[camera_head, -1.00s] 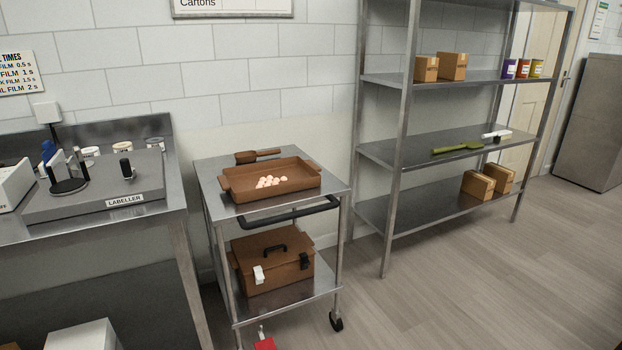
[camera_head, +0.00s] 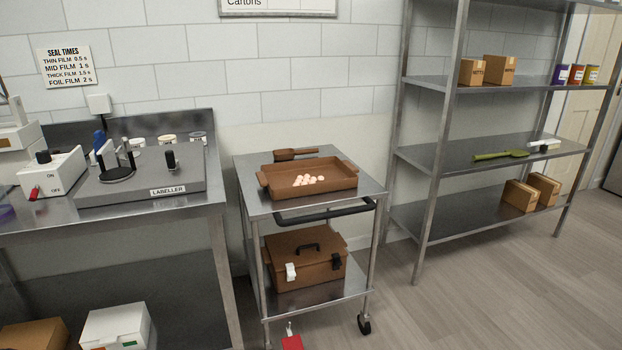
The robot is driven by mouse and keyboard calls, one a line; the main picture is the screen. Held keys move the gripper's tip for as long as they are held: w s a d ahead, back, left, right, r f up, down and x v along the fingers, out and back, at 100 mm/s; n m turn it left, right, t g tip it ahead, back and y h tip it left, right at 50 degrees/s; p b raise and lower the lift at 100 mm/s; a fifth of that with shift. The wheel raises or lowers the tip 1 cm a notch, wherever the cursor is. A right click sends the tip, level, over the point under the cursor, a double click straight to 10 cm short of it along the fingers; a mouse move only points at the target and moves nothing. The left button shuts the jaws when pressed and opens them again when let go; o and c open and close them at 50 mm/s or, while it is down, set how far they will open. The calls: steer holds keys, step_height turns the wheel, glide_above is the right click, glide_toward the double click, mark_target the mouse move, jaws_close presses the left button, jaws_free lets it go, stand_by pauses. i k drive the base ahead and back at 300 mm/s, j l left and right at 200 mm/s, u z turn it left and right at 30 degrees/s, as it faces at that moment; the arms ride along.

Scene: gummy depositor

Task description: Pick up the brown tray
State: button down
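The brown tray (camera_head: 335,186) sits on the top shelf of a metal cart (camera_head: 262,208). It is shallow and rectangular, with raised walls and a handle at each short end. Several small pale pink-orange pieces (camera_head: 309,180) lie in a cluster inside it. A brown scoop (camera_head: 295,154) lies behind the tray on the same shelf. My gripper does not show in this view.
A black handle bar (camera_head: 325,214) runs along the cart's front. A brown case (camera_head: 305,262) sits on its lower shelf. A labeller bench (camera_head: 190,213) stands left and a metal rack (camera_head: 432,200) right. Open floor (camera_head: 480,290) lies at front right.

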mark_target(308, 177)
steer(key=i+j+z, duration=0.25)
steer(key=i+j, duration=0.3)
steer(key=i+j+z, duration=0.25)
steer(key=i+j, duration=0.55)
steer(key=i, duration=0.25)
steer(key=i+j, duration=0.15)
steer(key=i, duration=0.25)
